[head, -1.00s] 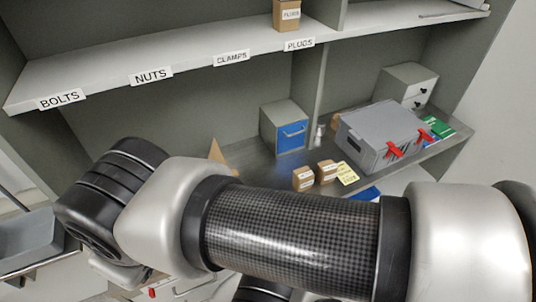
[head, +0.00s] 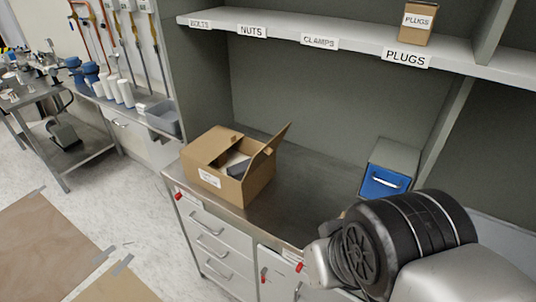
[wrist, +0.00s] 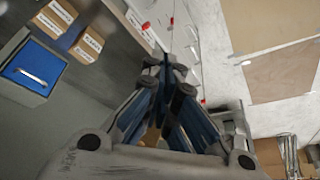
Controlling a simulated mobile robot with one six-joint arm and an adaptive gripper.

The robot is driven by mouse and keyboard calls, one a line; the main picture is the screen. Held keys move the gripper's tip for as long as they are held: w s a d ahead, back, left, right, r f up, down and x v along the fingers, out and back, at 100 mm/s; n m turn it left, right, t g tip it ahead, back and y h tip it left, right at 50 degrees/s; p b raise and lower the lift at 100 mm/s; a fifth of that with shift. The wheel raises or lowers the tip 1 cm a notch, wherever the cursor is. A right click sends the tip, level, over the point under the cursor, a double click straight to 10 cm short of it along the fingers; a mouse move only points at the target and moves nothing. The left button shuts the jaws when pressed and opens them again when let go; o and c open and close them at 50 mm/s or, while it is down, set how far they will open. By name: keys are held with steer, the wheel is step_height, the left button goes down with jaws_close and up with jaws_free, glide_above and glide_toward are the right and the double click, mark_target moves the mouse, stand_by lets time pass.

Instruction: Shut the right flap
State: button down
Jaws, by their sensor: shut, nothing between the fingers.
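An open cardboard box (head: 228,180) stands on the steel worktop, left of centre in the head view. Its right flap (head: 268,150) stands up, tilted outward. The flap at the left (head: 208,148) looks folded in over the opening. Something grey and dark shows inside the box. My gripper (wrist: 166,67) is shut and empty in the wrist view, above the front of the counter. In the head view it is hidden behind or below my arm at the lower right. The box cannot be made out in the wrist view, so my gripper is apart from it.
A blue-fronted bin (head: 385,180) stands at the back of the worktop (head: 290,208), right of the box. A labelled shelf (head: 290,40) runs above. The worktop between box and bin is clear.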

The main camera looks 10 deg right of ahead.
steer(key=shift+w+a, duration=0.15)
stand_by(0.3)
